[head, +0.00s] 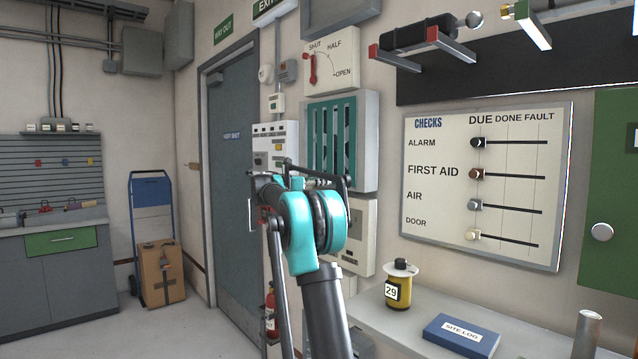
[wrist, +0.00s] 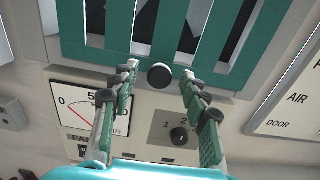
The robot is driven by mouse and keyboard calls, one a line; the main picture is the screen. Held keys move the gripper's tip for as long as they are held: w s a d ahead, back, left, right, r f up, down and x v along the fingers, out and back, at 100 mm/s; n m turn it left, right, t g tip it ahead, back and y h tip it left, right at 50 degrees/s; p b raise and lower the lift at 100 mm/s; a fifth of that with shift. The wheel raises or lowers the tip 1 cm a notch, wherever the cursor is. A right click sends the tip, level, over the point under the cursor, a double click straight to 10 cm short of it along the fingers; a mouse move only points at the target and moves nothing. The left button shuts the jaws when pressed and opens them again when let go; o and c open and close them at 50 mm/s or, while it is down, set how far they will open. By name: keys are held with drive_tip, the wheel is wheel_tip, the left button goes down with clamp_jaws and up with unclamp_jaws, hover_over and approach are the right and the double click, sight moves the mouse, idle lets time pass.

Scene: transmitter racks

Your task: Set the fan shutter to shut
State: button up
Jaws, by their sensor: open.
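The fan shutter (head: 321,140) is a teal slatted panel in a pale frame on the wall; dark gaps show between its slats. It also fills the top of the wrist view (wrist: 205,40). Above it, a dial plate (head: 345,62) reads SHUT, HALF, OPEN, and its red pointer (head: 312,68) stands upright near SHUT. My arm hides the lower shutter in the head view.
Below the shutter are a gauge (wrist: 90,110) and a numbered selector (wrist: 178,135). A checks board (head: 485,185) hangs to the right. A yellow canister (head: 398,291) and a blue log book (head: 461,335) rest on the shelf. A grey door (head: 233,180) stands left.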

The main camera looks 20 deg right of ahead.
clamp_jaws()
drive_tip(key=shift+w, duration=0.1)
idle(0.3)
drive_tip(key=shift+w+a, duration=0.3)
drive_tip(key=shift+w, duration=0.45)
drive_tip(key=shift+w+a, duration=0.3)
drive_tip(key=shift+w, duration=0.4)
unclamp_jaws()
drive_tip(key=v, duration=1.2)
